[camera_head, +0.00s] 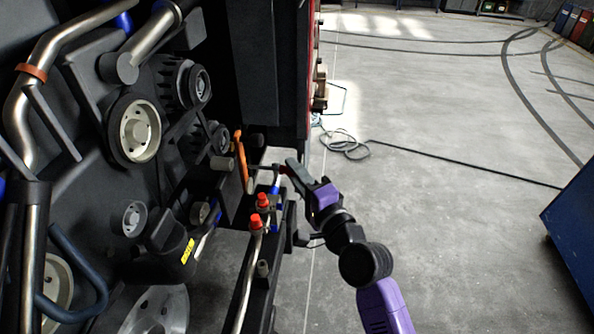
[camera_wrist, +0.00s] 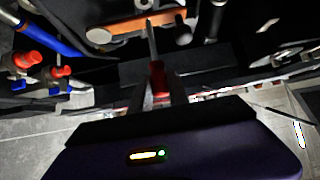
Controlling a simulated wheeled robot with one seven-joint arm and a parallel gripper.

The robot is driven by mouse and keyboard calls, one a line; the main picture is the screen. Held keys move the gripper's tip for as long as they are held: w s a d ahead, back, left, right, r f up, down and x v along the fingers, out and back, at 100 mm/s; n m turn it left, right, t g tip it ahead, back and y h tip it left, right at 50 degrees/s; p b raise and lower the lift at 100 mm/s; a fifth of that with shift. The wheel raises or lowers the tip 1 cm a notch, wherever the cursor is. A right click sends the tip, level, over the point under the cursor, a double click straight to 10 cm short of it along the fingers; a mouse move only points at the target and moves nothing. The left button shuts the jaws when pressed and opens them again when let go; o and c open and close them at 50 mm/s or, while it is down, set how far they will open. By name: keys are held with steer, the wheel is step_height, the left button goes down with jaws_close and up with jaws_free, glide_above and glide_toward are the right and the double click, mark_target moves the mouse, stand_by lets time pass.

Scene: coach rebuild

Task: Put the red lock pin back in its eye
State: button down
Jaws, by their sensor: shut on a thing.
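My gripper (camera_head: 288,168) is shut on the red lock pin (camera_wrist: 158,78), which shows between the fingers in the wrist view. Its red grip is in my jaws, and a thin grey shank points away from them toward an orange lever (camera_wrist: 130,28). The shank's tip appears close to the lever's lower edge; I cannot tell whether they touch. I cannot clearly make out the eye.
Two red-capped valves (camera_head: 257,222) with blue fittings stand just below my gripper; they show at left in the wrist view (camera_wrist: 28,60). Engine pulleys (camera_head: 137,132) and pipes fill the left. A cable (camera_head: 345,145) lies on open floor at right, and a blue cabinet (camera_head: 575,225) stands far right.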

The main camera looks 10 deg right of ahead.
mark_target(256, 168)
steer(key=shift+w+a+p, duration=0.25)
steer(key=shift+a+p, duration=0.1)
steer(key=shift+a, duration=0.25)
steer(key=shift+a, duration=0.15)
steer(key=shift+w+a+p, duration=0.25)
steer(key=shift+a+p, duration=0.2)
steer(key=shift+w+a+p, duration=0.15)
steer(key=shift+a+p, duration=0.25)
stand_by(0.8)
steer(key=shift+w+a, duration=0.1)
steer(key=shift+a, duration=0.15)
steer(key=shift+a+p, duration=0.1)
steer(key=shift+p, duration=0.2)
steer(key=shift+w+a+p, duration=0.25)
steer(key=shift+a+p, duration=0.25)
steer(key=shift+a, duration=0.1)
steer(key=shift+w+a+p, duration=0.25)
steer(key=shift+a+p, duration=0.2)
steer(key=shift+a, duration=0.1)
steer(key=shift+w+a+p, duration=0.2)
steer(key=shift+a+p, duration=0.25)
steer(key=shift+a, duration=0.05)
steer(key=shift+w+a+p, duration=0.2)
steer(key=shift+a+p, duration=0.25)
steer(key=shift+a, duration=0.05)
stand_by(0.4)
steer(key=c, duration=1.2)
jaws_free()
